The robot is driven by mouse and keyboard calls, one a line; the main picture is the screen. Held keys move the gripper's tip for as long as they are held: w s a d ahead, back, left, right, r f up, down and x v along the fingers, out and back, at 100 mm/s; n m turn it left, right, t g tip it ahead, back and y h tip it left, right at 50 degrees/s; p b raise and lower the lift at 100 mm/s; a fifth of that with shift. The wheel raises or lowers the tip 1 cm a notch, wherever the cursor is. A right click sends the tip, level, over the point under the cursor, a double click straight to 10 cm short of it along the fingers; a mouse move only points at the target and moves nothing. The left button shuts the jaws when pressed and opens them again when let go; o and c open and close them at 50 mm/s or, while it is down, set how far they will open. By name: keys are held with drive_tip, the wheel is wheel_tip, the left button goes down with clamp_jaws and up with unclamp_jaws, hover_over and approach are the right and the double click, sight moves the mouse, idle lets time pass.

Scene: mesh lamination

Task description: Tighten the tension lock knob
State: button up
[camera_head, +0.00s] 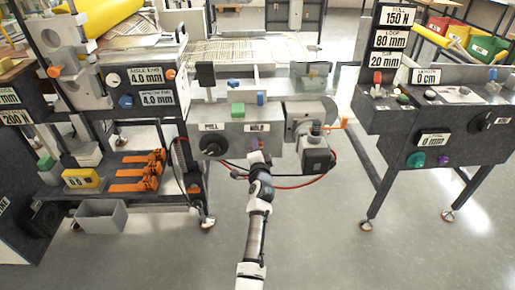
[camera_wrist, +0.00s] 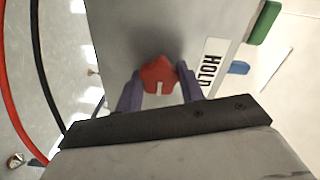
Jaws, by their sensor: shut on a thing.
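A red knob (camera_wrist: 158,72) with a pale slot sits on the grey machine face beside the HOLD label (camera_wrist: 212,62) in the wrist view. My gripper (camera_wrist: 160,84) has its two purple fingers on either side of this knob, shut on it. In the head view my gripper (camera_head: 256,150) reaches up to the front of the middle machine, just below its HOLD label (camera_head: 257,127). There the knob is mostly hidden by my fingers. No label in view names the tension lock knob.
A black knob (camera_head: 213,145) is under the PULL label, left of my gripper. A green block (camera_head: 238,110) is above. A motor box (camera_head: 318,156) and red cable (camera_head: 290,186) are close on the right. The floor in front is clear.

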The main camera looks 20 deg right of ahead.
idle(0.5)
drive_tip(key=o, duration=1)
drive_tip(key=v, duration=1.3)
drive_tip(key=shift+s, duration=0.35)
drive_tip(key=shift+a+r, duration=0.1)
drive_tip(key=shift+a, duration=0.05)
